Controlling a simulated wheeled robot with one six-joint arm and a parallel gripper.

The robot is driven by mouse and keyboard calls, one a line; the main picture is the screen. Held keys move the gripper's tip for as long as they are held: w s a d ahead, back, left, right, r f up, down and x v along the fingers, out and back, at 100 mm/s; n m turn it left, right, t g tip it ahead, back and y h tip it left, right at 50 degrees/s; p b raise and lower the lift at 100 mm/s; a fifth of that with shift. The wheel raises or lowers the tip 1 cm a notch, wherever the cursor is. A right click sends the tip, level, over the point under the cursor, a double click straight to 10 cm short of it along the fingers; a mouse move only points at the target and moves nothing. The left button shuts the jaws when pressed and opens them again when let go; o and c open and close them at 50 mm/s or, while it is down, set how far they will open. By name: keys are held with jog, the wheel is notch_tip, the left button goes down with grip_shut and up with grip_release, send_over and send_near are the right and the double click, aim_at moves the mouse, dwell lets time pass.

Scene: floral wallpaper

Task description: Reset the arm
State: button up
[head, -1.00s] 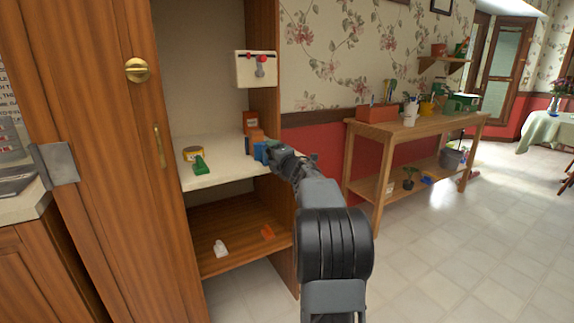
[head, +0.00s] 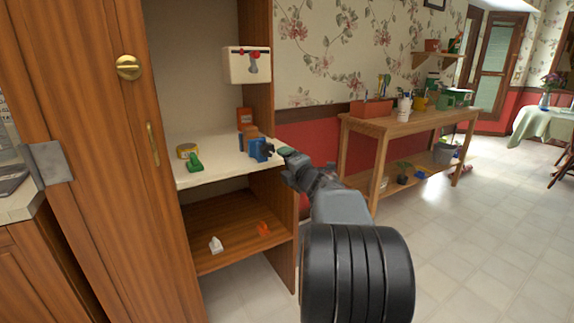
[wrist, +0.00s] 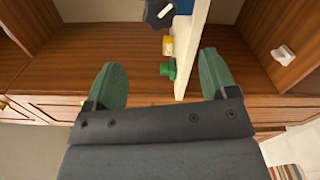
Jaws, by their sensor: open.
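My gripper (head: 284,160) is just in front of the right front edge of the cabinet's white shelf (head: 215,160). Its two green fingers are spread with nothing between them, as the wrist view also shows (wrist: 163,80). A blue vise-like object (head: 260,150) with dark parts stands on the shelf near its right edge, just left of my gripper and apparently apart from it. My arm reaches forward from the lower right.
A yellow tin (head: 187,151) and a green object (head: 194,164) lie on the white shelf. Small white (head: 216,245) and orange (head: 263,229) objects lie on the lower shelf. A wooden bench (head: 400,125) holds planters at right.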

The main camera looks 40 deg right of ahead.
dwell(0.3)
jog(key=s+a+r+m+g+h+p, duration=0.3)
jog(key=a+r+m+g+p, duration=0.2)
jog(key=a+r+m+p, duration=0.8)
jog(key=s+a+f+m+g+y+p, duration=0.3)
jog(key=s+a+g+p, duration=0.6)
jog(key=s+a+p, duration=0.6)
jog(key=s+a+m+y, duration=0.1)
jog(key=s+m+y, duration=0.1)
jog(key=shift+s+m+y, duration=0.3)
jog(key=shift+m+y, duration=0.1)
